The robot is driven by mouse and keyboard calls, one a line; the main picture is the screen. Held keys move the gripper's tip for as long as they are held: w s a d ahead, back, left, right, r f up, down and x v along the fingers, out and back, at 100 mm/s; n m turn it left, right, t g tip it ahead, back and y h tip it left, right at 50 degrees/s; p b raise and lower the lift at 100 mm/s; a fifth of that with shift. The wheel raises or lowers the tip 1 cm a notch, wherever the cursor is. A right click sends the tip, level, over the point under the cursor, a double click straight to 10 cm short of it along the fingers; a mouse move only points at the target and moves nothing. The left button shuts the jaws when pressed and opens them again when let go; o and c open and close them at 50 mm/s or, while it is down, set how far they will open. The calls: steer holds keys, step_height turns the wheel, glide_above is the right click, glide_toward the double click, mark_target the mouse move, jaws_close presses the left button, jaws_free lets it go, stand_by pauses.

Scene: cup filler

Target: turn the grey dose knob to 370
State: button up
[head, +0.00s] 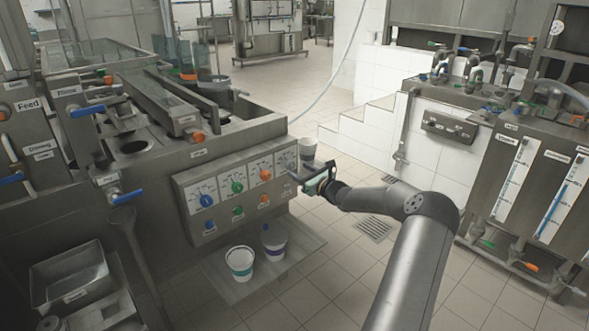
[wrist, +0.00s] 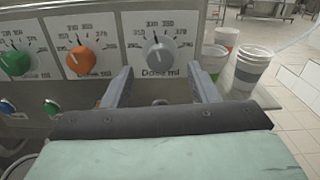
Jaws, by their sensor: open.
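The grey dose knob (wrist: 159,56) is on the rightmost dial in the wrist view. Its pointer stands near the top, around the 330 and 350 marks; the exact reading is too small to tell. The 370 mark is up and to the right of the knob. My gripper (wrist: 161,76) is open, its two fingers spread below left and right of the knob, with nothing between them. Whether the fingers are level with the knob in depth I cannot tell. In the head view my gripper (head: 304,183) is at the panel's right end and seems to cover the grey knob.
An orange knob (wrist: 80,60) and a green knob (wrist: 15,62) sit left of it on the panel (head: 190,222). Cups stand right of the panel (wrist: 254,68) and on a floor-level board, including one with a teal band (head: 240,262). Open tiled floor lies right.

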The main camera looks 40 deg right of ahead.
mark_target(292, 166)
steer(key=shift+w+a, duration=0.1)
steer(key=shift+w, duration=1.9)
steer(key=c, duration=1)
steer(key=shift+p, duration=0.35)
steer(key=shift+r+m+p, duration=0.15)
steer(key=shift+m+p, duration=0.75)
steer(key=shift+m, duration=0.2)
steer(key=m+p, duration=0.3)
steer(key=shift+m, duration=0.3)
steer(key=m+p, duration=0.1)
steer(key=m, duration=0.1)
steer(key=m+p, duration=0.1)
steer(key=m, duration=0.1)
steer(key=m+p, duration=0.1)
steer(key=shift+f+m, duration=0.25)
steer(key=shift+m, duration=0.15)
